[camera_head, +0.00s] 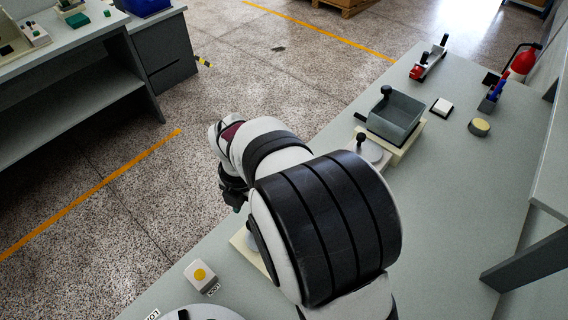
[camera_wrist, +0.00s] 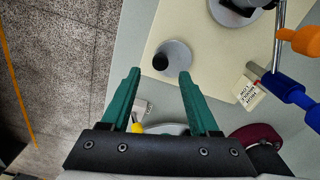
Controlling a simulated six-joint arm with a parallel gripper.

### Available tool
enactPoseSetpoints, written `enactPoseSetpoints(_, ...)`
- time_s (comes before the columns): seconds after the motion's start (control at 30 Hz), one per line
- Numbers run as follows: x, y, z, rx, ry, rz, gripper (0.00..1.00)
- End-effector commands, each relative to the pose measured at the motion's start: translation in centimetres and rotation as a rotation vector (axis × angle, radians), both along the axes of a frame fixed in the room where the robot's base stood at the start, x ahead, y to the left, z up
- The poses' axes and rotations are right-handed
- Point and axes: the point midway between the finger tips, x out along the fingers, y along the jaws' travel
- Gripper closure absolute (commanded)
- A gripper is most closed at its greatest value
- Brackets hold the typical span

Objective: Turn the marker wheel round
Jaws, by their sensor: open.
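In the wrist view a small grey disc (camera_wrist: 181,57) with an off-centre black knob (camera_wrist: 160,62) lies on a cream plate (camera_wrist: 215,60); it looks like the marker wheel, though no readable label confirms this. My gripper (camera_wrist: 160,73) is open and empty. Its green fingertips point at the disc, with the knob between them in the picture. Whether they are level with the knob I cannot tell. In the head view my arm hides the disc and most of the plate (camera_head: 238,243); only a bit of my gripper (camera_head: 237,208) shows.
A larger disc (camera_wrist: 228,14) with a dark knob stands above right in the wrist view. Blue (camera_wrist: 283,87) and orange (camera_wrist: 300,41) handled parts lie at right. In the head view a yellow-buttoned block (camera_head: 200,274) sits near the bench edge and a grey bin (camera_head: 395,118) farther along.

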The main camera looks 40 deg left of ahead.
Motion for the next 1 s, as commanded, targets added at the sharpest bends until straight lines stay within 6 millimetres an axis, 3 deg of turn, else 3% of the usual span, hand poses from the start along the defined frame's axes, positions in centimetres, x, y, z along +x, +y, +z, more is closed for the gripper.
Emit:
enactPoseSetpoints(0.1, 0.0, -0.1, -3.0, -0.005, 0.002, -0.001, 0.39)
enactPoseSetpoints(0.3, 0.0, -0.1, -5.8, -0.001, 0.001, -0.003, 0.39)
enactPoseSetpoints(0.67, 0.0, 0.0, -6.4, 0.001, 0.0, -0.003, 0.39)
enactPoseSetpoints(1.0, 0.0, -0.1, -6.4, 0.0, 0.0, -0.004, 1.0)
